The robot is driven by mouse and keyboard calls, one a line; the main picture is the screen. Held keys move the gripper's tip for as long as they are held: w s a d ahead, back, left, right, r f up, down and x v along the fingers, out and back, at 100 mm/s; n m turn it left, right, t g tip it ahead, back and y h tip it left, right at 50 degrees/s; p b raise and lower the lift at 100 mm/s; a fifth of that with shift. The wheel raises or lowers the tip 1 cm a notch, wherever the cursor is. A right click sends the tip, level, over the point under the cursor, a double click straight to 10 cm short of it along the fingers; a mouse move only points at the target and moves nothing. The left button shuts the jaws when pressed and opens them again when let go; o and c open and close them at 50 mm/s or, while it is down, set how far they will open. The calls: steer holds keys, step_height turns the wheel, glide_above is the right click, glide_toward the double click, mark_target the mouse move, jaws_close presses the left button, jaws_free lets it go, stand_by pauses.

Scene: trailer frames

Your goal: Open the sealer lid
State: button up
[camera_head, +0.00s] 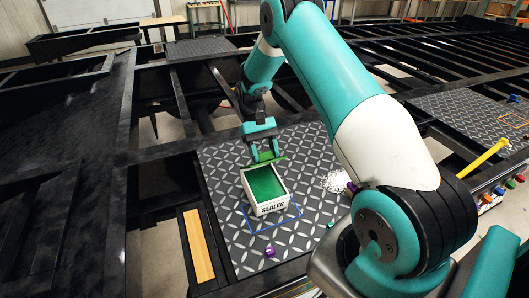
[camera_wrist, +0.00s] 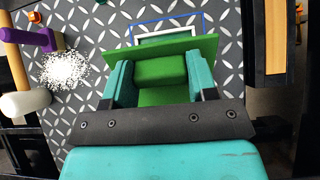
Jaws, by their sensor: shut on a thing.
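The sealer box (camera_head: 267,209) is white, with SEALER on its front. It stands on the patterned metal plate inside a blue outline, and its open top shows green inside. My gripper (camera_head: 264,156) is just behind and above the box's back edge. It is shut on the green lid (camera_head: 268,161), which looks thin and nearly edge-on there, off the box's top. In the wrist view the lid (camera_wrist: 205,48) spans across the fingers, with its green grip block (camera_wrist: 160,71) between them. Part of the box's white rim (camera_wrist: 166,33) shows beyond the lid.
A white speckled pile (camera_head: 333,182) lies right of the box, near a purple tool (camera_wrist: 38,39). A small purple piece (camera_head: 270,250) lies in front. Black trailer beams and open gaps surround the plate. A wooden board (camera_head: 198,246) is at left.

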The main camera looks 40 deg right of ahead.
steer(key=o, duration=1.3)
steer(key=shift+w+r, duration=0.15)
steer(key=shift+w, duration=0.1)
steer(key=p+v, duration=1.1)
steer(key=shift+r, duration=0.35)
steer(key=shift+d+f+p, duration=0.1)
steer(key=shift+p, duration=0.3)
